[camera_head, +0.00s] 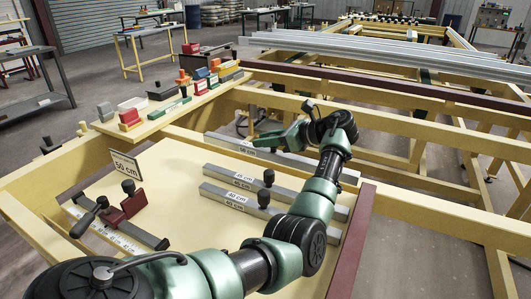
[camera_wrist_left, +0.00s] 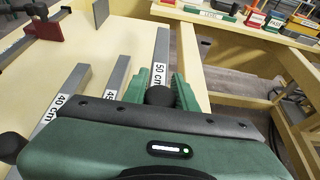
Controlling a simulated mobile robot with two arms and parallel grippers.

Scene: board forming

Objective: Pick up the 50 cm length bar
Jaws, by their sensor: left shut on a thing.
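The 50 cm bar (camera_head: 222,140) is a grey bar with a "50 cm" label, lying farthest back of three parallel bars on the yellow board. My left gripper (camera_head: 272,137) is over it, its green fingers shut on the bar's black knob. In the left wrist view, the knob (camera_wrist_left: 160,96) sits between the two fingers, and the 50 cm bar (camera_wrist_left: 162,50) extends away past them. I cannot tell whether the bar is lifted off the board. My right gripper is not in view.
The 45 cm bar (camera_head: 225,174) and 40 cm bar (camera_head: 215,190) lie nearer on the board. A "50 cm" sign (camera_head: 125,166) stands at left near a ruler fixture with a red block (camera_head: 133,200). A shelf (camera_head: 155,122) with small boxes and yellow frame beams lie behind.

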